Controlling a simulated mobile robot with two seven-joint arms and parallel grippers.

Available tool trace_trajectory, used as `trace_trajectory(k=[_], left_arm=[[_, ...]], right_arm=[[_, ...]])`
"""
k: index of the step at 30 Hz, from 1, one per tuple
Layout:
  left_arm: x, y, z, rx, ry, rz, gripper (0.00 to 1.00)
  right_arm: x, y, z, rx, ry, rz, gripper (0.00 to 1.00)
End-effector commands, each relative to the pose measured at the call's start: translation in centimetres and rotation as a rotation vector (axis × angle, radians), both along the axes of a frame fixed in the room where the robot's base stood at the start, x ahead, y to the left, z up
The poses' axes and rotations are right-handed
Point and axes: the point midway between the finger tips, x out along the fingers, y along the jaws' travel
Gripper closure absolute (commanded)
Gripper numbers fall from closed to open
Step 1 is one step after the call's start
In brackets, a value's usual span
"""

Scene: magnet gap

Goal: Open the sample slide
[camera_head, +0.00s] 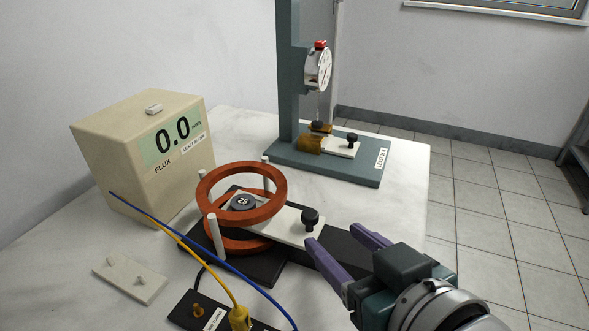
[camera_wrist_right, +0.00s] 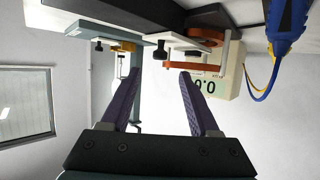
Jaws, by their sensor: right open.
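The sample slide (camera_head: 290,224) is a white plate lying between two orange-brown rings (camera_head: 268,207), with a black knob (camera_head: 310,217) on its right end. A dark disc marked 25 (camera_head: 243,202) sits on the plate inside the rings. My right gripper (camera_head: 334,237) is open and empty, just right of and nearer than the knob, not visibly touching it. In the right wrist view, which looks upside down, the knob (camera_wrist_right: 160,52) lies beyond and between the open fingertips (camera_wrist_right: 161,76). My left gripper is in neither view.
A beige meter (camera_head: 140,165) reading 0.0 stands at left. A green dial-gauge stand (camera_head: 350,168) with another knobbed white plate (camera_head: 341,147) stands behind. Blue and yellow cables (camera_head: 215,258) cross the front left. A pale pegged plate (camera_head: 128,280) lies there too.

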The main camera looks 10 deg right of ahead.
Motion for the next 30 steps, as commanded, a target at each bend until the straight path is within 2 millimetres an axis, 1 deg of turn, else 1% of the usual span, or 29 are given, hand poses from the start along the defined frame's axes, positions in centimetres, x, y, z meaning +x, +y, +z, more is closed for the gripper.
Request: trace_trajectory(k=[1,3,6,10,15,23,30], left_arm=[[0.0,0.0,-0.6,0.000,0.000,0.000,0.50],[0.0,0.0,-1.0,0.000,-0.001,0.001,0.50],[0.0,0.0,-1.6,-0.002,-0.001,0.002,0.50],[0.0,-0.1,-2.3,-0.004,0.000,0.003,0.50],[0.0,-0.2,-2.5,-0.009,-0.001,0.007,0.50],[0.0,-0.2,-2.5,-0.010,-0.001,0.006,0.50],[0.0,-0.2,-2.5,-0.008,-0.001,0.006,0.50]], right_arm=[[1.0,0.3,-0.6,0.001,-0.002,0.000,0.38],[2.3,0.6,-1.1,0.001,-0.002,0.000,0.38],[3.9,1.1,-1.9,0.001,-0.002,0.000,0.38],[5.6,1.5,-2.6,0.000,-0.001,-0.001,0.38],[6.6,1.8,-2.9,0.000,0.001,-0.001,0.38],[6.7,1.8,-2.9,0.000,0.001,-0.001,0.38],[6.7,1.8,-2.9,-0.001,0.001,-0.001,0.64]])
